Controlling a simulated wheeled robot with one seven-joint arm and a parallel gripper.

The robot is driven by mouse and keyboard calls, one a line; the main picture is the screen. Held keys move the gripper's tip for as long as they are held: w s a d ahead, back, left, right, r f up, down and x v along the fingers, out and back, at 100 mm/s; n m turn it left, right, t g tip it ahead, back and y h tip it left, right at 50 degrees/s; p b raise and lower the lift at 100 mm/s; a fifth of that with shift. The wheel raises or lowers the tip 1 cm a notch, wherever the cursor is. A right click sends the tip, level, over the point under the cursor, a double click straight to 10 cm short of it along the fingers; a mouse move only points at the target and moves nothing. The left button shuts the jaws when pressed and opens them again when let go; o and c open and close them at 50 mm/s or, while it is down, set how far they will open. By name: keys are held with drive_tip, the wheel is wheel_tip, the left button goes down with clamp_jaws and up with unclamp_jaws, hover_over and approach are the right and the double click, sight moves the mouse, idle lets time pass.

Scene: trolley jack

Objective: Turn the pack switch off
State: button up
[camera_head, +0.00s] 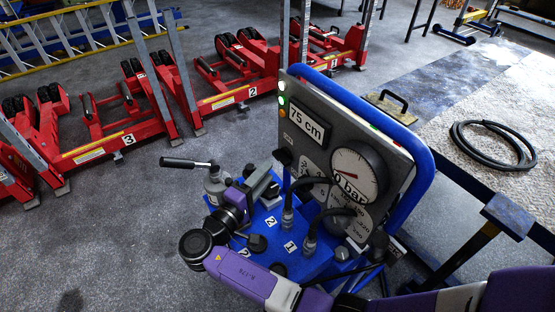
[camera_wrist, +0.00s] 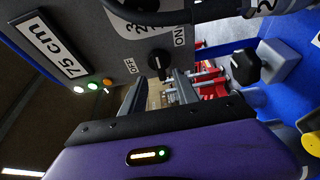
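The pack switch (camera_wrist: 158,62) is a black rotary knob on the grey panel (camera_wrist: 110,45), between an OFF label (camera_wrist: 130,66) and an ON label (camera_wrist: 180,37) in the wrist view. I cannot tell clearly which label it points to. My gripper (camera_wrist: 158,85) is open, its two grey fingers apart and pointing at the knob. The knob shows just beyond the gap between the fingertips, and I see no clear contact. In the head view my gripper (camera_head: 266,180) is at the panel's lower left, next to a dark knob (camera_head: 283,156).
The panel carries a 75 cm display (camera_head: 307,122), a round gauge (camera_head: 354,172) and lit lamps (camera_head: 281,99). Hoses (camera_head: 312,185) and a blue tube frame (camera_head: 424,180) surround it. Another black knob (camera_wrist: 243,67) is to the right in the wrist view. Red jacks (camera_head: 110,130) stand behind.

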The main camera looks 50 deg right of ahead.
sight(278, 160)
drive_tip(key=shift+w+d, duration=0.15)
drive_tip(key=shift+d, duration=1.2)
drive_tip(key=shift+w+d, duration=0.15)
drive_tip(key=shift+d, duration=1.2)
clamp_jaws()
